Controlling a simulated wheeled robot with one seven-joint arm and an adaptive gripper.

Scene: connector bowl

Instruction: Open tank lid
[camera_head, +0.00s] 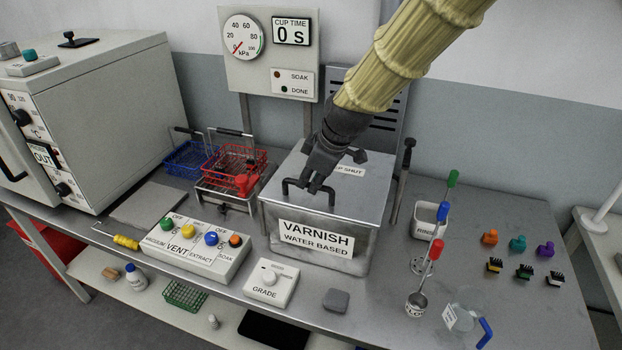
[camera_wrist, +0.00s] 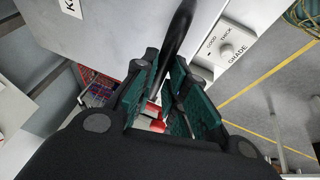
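The varnish tank (camera_head: 316,245) is a grey metal box labelled "VARNISH WATER BASED", at the middle of the bench in the head view. Its flat lid (camera_head: 368,197) lies shut on top, with a dark bar handle (camera_head: 296,190) near the front edge. My gripper (camera_head: 318,186) reaches down to this handle from above. In the wrist view the dark handle (camera_wrist: 179,28) runs between the teal-padded fingers of my gripper (camera_wrist: 166,72), which look closed against it. The lid's pale surface (camera_wrist: 110,40) fills the upper part of that view.
Wire baskets, blue (camera_head: 187,160) and red (camera_head: 240,165), stand left of the tank. A vent button box (camera_head: 195,245) and a grade dial box (camera_head: 272,283) sit in front. A rinse cup (camera_head: 428,222), ladles and small coloured connectors (camera_head: 517,243) are at right. A gauge panel (camera_head: 270,55) stands behind.

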